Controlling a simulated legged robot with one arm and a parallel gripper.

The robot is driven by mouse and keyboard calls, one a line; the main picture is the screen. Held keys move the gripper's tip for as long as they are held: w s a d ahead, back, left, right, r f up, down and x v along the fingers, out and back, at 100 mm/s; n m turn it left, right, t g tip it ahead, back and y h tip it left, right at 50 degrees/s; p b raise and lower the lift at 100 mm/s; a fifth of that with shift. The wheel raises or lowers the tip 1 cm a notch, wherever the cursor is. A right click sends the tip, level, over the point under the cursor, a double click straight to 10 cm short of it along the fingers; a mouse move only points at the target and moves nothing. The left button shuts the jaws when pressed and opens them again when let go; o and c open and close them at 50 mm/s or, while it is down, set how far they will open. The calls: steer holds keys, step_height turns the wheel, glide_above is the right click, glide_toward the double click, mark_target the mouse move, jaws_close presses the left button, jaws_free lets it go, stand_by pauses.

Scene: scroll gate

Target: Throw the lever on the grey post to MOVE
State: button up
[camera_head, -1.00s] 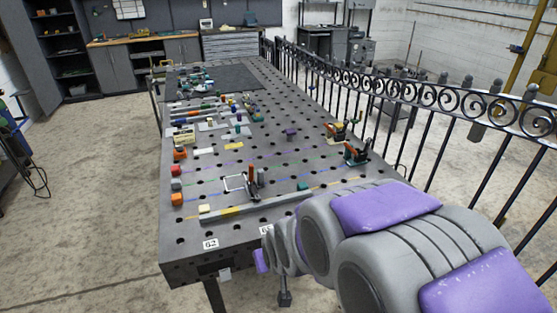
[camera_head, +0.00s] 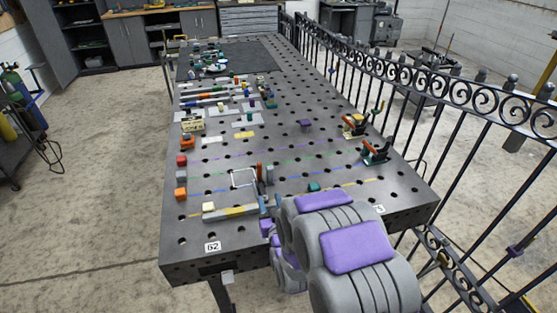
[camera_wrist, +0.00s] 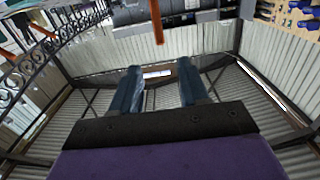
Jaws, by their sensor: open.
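A slim lever with an orange handle (camera_head: 259,171) stands on the table beside a short grey post (camera_head: 269,174). The orange handle also shows in the wrist view (camera_wrist: 157,22), upright at the top centre, beyond and between my fingers and not touching them. My gripper (camera_wrist: 158,70) is open and empty, its two blue-grey fingers apart. In the head view my gripper (camera_head: 271,203) is just on the near side of the lever, partly hidden by my arm. No MOVE lettering can be read.
The dark perforated table (camera_head: 225,240) holds a white square outline (camera_head: 243,178) left of the lever and a grey-yellow bar (camera_head: 230,212) in front. Red toggle clamps (camera_head: 375,152) stand at the right. A black iron fence (camera_head: 455,95) runs along the right side.

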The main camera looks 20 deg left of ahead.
mark_target(260, 169)
steer(key=b+x, duration=0.1)
steer(key=x, duration=0.4)
steer(key=b+x, duration=0.1)
steer(key=x, duration=0.5)
steer(key=b+x, duration=0.1)
steer(key=x, duration=0.5)
steer(key=shift+w+r, duration=0.2)
steer(key=shift+r, duration=0.15)
jaws_close()
